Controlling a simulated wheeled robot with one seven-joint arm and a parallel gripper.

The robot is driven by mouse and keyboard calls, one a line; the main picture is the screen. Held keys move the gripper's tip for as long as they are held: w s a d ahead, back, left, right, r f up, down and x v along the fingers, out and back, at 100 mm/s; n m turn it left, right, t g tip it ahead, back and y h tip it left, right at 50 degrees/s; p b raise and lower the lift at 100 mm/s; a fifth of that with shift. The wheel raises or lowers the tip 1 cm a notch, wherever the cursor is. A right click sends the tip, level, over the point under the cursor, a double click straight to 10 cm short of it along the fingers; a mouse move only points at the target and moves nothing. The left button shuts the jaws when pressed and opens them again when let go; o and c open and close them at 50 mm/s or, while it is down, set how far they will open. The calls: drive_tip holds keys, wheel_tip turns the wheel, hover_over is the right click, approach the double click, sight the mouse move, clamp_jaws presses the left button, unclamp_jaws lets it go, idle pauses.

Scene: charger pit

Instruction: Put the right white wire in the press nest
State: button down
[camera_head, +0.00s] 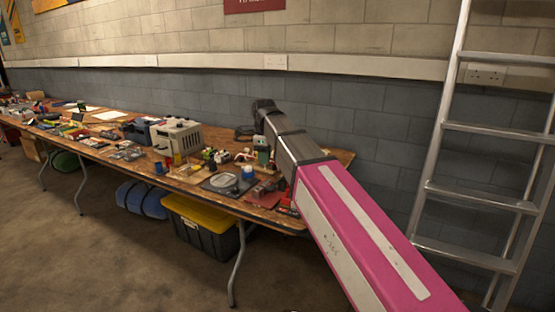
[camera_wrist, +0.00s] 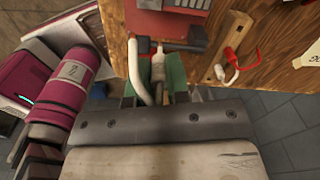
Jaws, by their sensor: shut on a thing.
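My gripper (camera_wrist: 156,82) shows in the wrist view, with green pads on its fingers. It is shut on a white wire (camera_wrist: 134,68), whose pale, thicker end (camera_wrist: 158,67) lies between the pads. The lower part of the wire is hidden by the gripper. A red block (camera_wrist: 150,24) with dark grey parts lies just ahead of the fingertips; I cannot tell if it is the press or where its nest is. In the head view my gripper (camera_head: 262,155) is over the near right end of the table, and the wire is too small to make out.
The long table (camera_head: 268,214) is crowded with small items and a beige box (camera_head: 178,136). A ladder (camera_head: 480,205) stands at right. A yellow-lidded bin (camera_head: 208,240) is underneath.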

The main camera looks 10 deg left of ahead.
drive_tip(key=a+f, duration=0.3)
drive_tip(key=f, duration=0.3)
drive_tip(key=shift+s+f, duration=0.25)
drive_tip(key=shift+s, duration=0.05)
idle(0.3)
drive_tip(key=shift+f, duration=1.85)
idle(1.2)
drive_tip(key=c, duration=1)
unclamp_jaws()
drive_tip(key=shift+r, duration=0.1)
wheel_tip(320, 180, up, 7)
drive_tip(key=shift+f, duration=0.1)
idle(0.3)
